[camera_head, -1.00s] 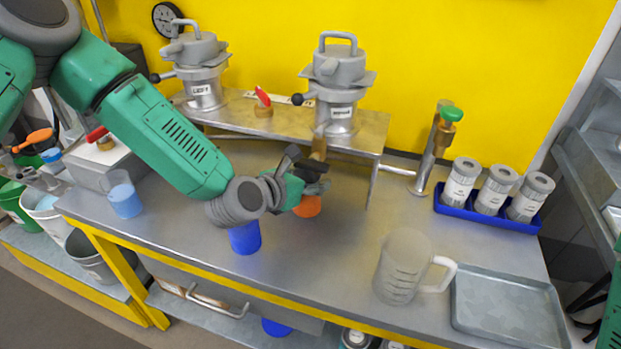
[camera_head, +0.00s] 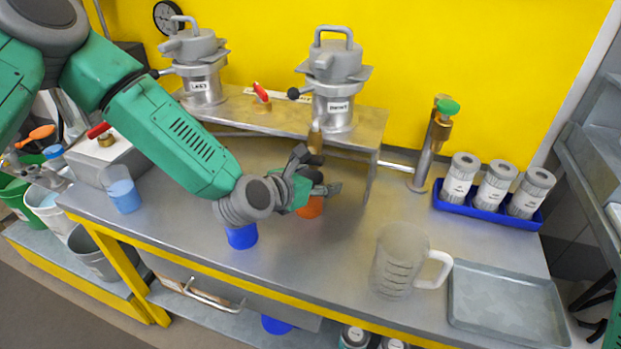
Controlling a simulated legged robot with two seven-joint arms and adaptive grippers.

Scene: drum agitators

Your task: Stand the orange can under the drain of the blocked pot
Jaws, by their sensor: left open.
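The orange can (camera_head: 311,208) stands on the bench below the right-hand pot's drain area, partly hidden by my left gripper. My left gripper (camera_head: 322,176) is open, with its fingers just above and beside the can; whether they touch it is hidden. Two grey metal pots with handled lids stand on the raised shelf: a left pot (camera_head: 203,85) and a right pot (camera_head: 337,107). Their labels are too small to read surely. A brass-coloured drain (camera_head: 315,138) comes down under the right pot, close above my gripper. My right gripper is out of view.
A blue can (camera_head: 242,236) stands under my left wrist. A clear jug (camera_head: 398,265), a grey tray (camera_head: 505,305) and a blue rack (camera_head: 480,208) of grey canisters are to the right. A green-knobbed post (camera_head: 430,150) stands behind. The bench between shelf and jug is clear.

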